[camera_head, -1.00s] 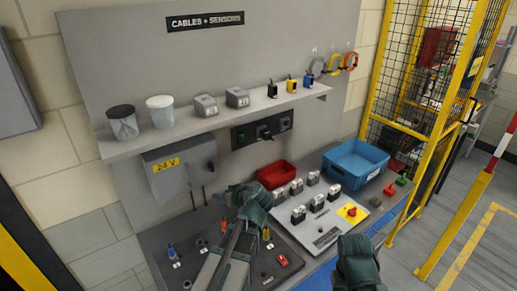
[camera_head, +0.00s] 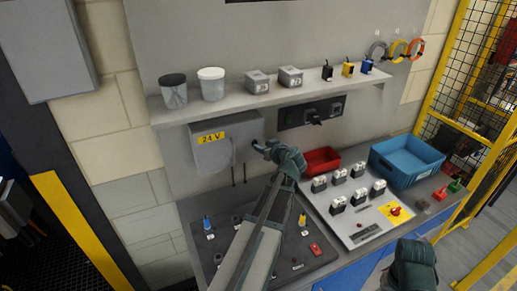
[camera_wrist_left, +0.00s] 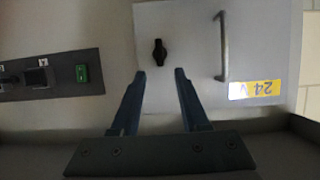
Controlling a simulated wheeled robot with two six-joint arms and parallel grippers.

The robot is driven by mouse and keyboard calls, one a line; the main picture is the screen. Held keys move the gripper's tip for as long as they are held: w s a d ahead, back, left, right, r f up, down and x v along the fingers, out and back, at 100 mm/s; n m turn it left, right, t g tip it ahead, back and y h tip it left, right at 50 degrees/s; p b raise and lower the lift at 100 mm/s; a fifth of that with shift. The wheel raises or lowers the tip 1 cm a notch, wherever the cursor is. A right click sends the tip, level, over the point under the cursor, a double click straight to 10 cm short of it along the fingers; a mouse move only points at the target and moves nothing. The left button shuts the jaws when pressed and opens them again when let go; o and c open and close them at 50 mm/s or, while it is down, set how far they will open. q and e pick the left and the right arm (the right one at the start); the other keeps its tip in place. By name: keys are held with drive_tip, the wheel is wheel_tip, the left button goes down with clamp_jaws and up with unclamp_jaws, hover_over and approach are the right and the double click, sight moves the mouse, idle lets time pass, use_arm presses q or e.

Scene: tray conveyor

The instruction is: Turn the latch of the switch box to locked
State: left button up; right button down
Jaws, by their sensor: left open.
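The grey switch box (camera_head: 222,152) with a yellow 24 V label hangs under the shelf in the head view. In the left wrist view the box front (camera_wrist_left: 190,20) shows upside down, with a black latch knob (camera_wrist_left: 159,51) standing lengthwise up and down in the picture. My left gripper (camera_head: 260,148) is at the right part of the box front. In the wrist view its fingers (camera_wrist_left: 162,74) are open and empty, with the latch just beyond the tips, between their lines. In the head view the latch cannot be made out behind the gripper.
A bar handle (camera_wrist_left: 222,47) stands on the box front beside the latch. The shelf (camera_head: 225,103) with cups and small boxes runs above. A socket panel (camera_head: 312,113) is right of the box. A red bin (camera_head: 322,160) and blue bin (camera_head: 405,163) stand on the bench.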

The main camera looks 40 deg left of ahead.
sight(257, 143)
use_arm(q)
drive_tip(key=shift+b+x, duration=0.75)
drive_tip(key=shift+x, duration=1.85)
clamp_jaws()
